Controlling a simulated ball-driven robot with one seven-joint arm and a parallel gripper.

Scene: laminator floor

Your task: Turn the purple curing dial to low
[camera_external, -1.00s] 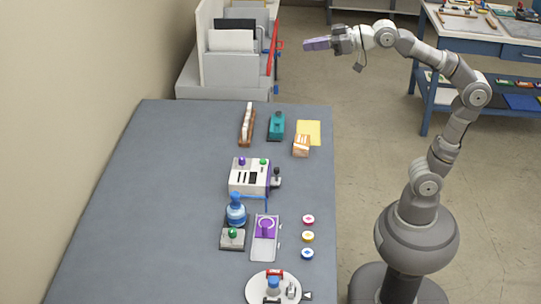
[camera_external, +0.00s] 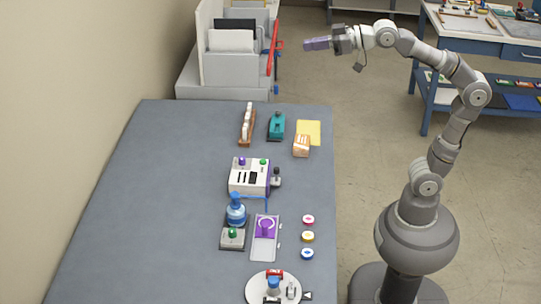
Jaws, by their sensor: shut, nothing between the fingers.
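Two purple round parts show on the grey table. One is a purple knob (camera_external: 241,161) on top of the white machine (camera_external: 240,183), beside a green one. I cannot tell from this view which is the curing dial, nor read any markings or setting. My gripper (camera_external: 306,44) is shut and empty. It is raised at the far end, right of the file rack, well away from both purple parts. Its purple fingers point left.
A grey rack (camera_external: 234,70) with a red bar (camera_external: 273,48) stands beyond the table. A teal device (camera_external: 276,127) and several small items sit at the table's far end. The table's left side is clear.

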